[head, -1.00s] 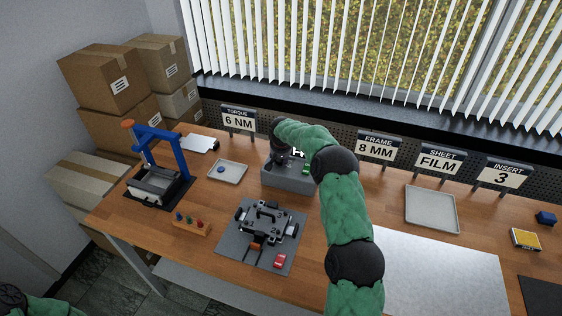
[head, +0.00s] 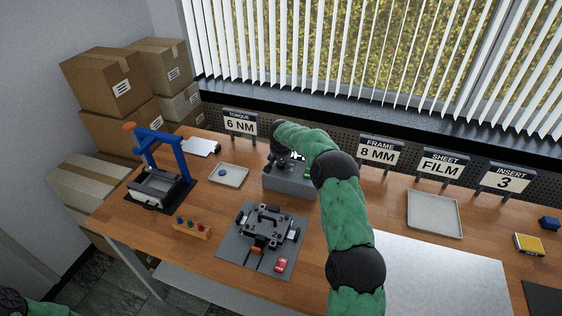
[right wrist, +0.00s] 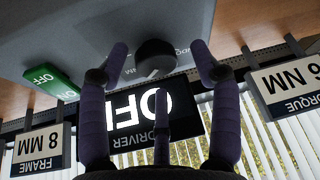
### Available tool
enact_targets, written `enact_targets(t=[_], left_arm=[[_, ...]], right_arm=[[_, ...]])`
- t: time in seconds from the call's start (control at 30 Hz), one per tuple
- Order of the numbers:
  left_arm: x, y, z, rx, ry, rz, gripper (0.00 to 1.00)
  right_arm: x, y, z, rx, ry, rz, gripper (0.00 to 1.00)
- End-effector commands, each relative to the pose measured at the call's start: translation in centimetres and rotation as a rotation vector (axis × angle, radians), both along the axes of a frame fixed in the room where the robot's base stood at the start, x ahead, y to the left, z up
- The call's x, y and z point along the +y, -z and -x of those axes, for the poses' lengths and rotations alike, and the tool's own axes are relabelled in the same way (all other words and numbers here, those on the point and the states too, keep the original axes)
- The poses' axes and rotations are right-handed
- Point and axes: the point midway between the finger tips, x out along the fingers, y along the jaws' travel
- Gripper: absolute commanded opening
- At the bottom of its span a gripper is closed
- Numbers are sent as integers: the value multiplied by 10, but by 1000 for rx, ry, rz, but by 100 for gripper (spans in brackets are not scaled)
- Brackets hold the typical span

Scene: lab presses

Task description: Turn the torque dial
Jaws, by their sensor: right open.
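The torque dial (right wrist: 155,58) is a round black knob on a grey driver box (right wrist: 60,35) in the right wrist view. Beside it are a black display (right wrist: 140,120) reading OFF and a green ON switch (right wrist: 50,80). My right gripper (right wrist: 160,50) is open, with its purple-grey fingers spread to either side of the dial in that view. I cannot tell whether they touch it. In the head view the driver box (head: 290,182) stands at the back of the bench, and my right arm partly hides it and the gripper. My left gripper is out of view.
A sign (head: 240,123) reads TORQUE 6 NM, and another (head: 379,151) reads FRAME 8 MM. A small tray (head: 229,174) and a blue press (head: 160,165) are left of the box. A fixture (head: 265,232) on a grey mat lies in front.

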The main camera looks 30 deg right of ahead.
Motion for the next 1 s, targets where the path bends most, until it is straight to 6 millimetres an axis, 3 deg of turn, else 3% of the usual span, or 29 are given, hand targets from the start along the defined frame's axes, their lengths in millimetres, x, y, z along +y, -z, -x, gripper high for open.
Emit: enact_targets(t=[0.23,0.7,1.0], left_arm=[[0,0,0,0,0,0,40],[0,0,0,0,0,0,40],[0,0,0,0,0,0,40]], right_arm=[[2,-11,4,0,0,0,64],[20,-90,32,-1,-2,0,64],[24,-111,39,-1,-1,1,64]])
